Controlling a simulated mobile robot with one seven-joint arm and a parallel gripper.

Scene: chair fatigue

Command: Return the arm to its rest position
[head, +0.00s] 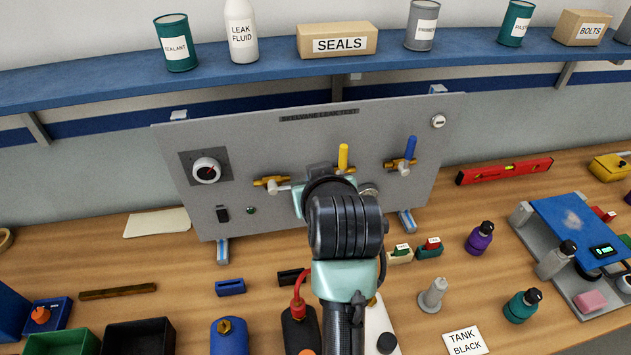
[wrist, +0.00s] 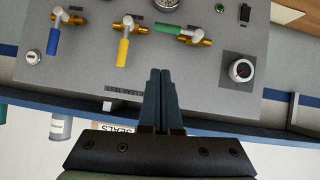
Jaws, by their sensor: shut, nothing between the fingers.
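My arm (head: 345,225) reaches up from the bottom middle of the head view, toward the grey leak test panel (head: 275,145). The arm hides my gripper in the head view. In the wrist view my gripper (wrist: 161,75) is shut and empty, its two dark fingers together in front of the panel (wrist: 200,80). The wrist picture shows the panel upside down. Whether the fingertips touch the panel cannot be told.
The panel carries a yellow-handled valve (head: 343,157), a blue-handled valve (head: 408,155) and a dial (head: 207,170). A blue shelf (head: 290,72) with cans and boxes runs above. Bottles (head: 481,238) and bins (head: 139,337) stand on the wooden bench (head: 150,245).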

